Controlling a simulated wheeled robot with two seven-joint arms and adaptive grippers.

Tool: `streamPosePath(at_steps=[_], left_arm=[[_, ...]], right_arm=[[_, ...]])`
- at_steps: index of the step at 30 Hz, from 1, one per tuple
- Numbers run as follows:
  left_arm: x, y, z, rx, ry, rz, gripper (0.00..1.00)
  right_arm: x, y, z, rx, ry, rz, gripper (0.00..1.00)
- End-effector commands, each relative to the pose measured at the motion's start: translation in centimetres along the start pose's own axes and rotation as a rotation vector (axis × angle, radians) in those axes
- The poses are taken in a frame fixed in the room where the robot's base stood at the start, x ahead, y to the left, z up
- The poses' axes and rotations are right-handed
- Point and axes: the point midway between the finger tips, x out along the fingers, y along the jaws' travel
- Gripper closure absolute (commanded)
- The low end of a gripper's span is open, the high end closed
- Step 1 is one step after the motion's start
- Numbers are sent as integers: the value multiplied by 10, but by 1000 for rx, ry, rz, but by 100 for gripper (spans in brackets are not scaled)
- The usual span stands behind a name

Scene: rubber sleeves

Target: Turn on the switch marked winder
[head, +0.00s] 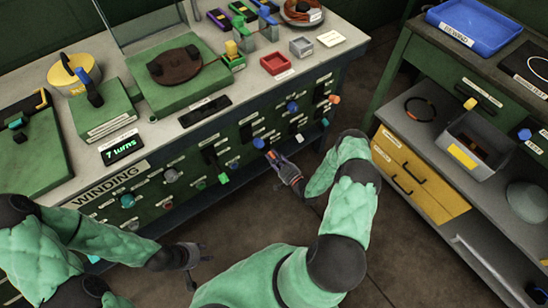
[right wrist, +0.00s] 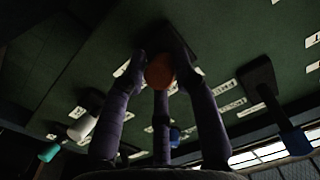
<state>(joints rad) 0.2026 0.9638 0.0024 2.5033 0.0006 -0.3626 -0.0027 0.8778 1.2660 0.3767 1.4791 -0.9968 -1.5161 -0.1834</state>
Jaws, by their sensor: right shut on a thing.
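The green switch panel (head: 235,135) on the front of the winding bench has several small knobs and levers with white labels. The labels are too small to read, so I cannot tell which one is marked winder. My right gripper (head: 273,157) is at the panel, just below a blue-tipped switch (head: 258,143). In the right wrist view its purple-sleeved fingers (right wrist: 160,80) close around an orange-tipped switch (right wrist: 160,68).
Other switches stand close by, including a blue-tipped lever (right wrist: 296,140) and an orange-tipped one (head: 334,99). The bench top (head: 215,105) carries trays and devices. A shelf unit with a yellow drawer box (head: 415,178) stands to the right. Floor between is free.

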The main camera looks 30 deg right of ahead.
Motion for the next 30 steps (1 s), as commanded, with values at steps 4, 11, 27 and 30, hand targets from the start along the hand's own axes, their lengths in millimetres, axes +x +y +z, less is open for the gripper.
streamPosePath(at_steps=[4, 11, 27, 30], left_arm=[[-8, 3, 0, 0, 0, 0, 60], [-32, 12, 1, 0, 0, 0, 60], [-84, 30, 3, 0, 0, 0, 60], [-89, 32, 3, 0, 0, 0, 60]], right_arm=[[-2, -5, -1, 8, -41, 0, 100], [-4, -8, -12, 17, -170, 16, 100], [-2, -14, -34, 36, -572, 72, 100], [-2, -14, -35, 39, -623, 80, 100]])
